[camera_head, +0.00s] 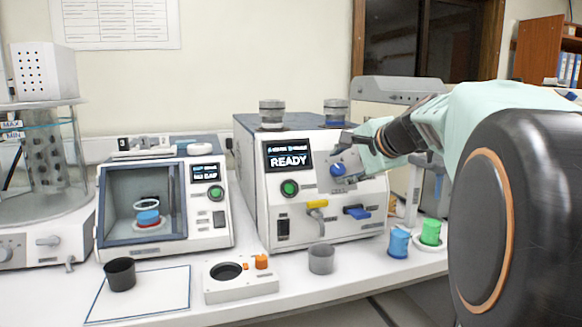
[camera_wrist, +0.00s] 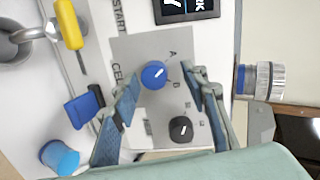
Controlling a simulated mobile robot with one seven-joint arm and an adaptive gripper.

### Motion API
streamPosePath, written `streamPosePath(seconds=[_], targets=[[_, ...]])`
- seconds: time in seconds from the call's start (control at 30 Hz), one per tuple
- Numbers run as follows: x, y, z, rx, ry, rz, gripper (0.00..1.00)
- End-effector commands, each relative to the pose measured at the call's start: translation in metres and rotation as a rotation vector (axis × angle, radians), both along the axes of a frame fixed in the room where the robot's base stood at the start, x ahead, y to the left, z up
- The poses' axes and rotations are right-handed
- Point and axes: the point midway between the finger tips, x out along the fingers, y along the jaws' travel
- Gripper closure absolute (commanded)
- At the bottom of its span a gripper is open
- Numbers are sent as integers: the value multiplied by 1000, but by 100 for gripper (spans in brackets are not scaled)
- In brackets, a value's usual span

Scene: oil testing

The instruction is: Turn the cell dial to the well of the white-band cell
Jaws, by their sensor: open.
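The blue dial (camera_wrist: 154,74) sits on a grey panel of the large white tester (camera_head: 258,190). In the wrist view its white mark slants to the upper right. Letters A and B are printed beside it; further letters are too small to read. The blue dial also shows in the head view (camera_head: 337,170). My gripper (camera_wrist: 164,76) is open, with one finger either side of the dial and no clear contact; it also shows in the head view (camera_head: 348,160). A black knob (camera_wrist: 181,129) sits below, between the fingers. I cannot identify a white-band cell.
A yellow lever (camera_head: 317,204) and a blue lever (camera_head: 357,212) stick out below the panel. A smaller windowed device (camera_head: 215,232) stands left, near a black cup (camera_head: 120,274).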

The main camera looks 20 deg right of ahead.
Motion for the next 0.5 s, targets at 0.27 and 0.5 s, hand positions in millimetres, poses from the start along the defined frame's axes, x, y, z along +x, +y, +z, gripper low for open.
streamPosePath(seconds=[0.27, 0.5], targets=[[0, 0, 54, -6, -12, -2, 59], [0, 0, 86, -3, -10, -1, 59]])
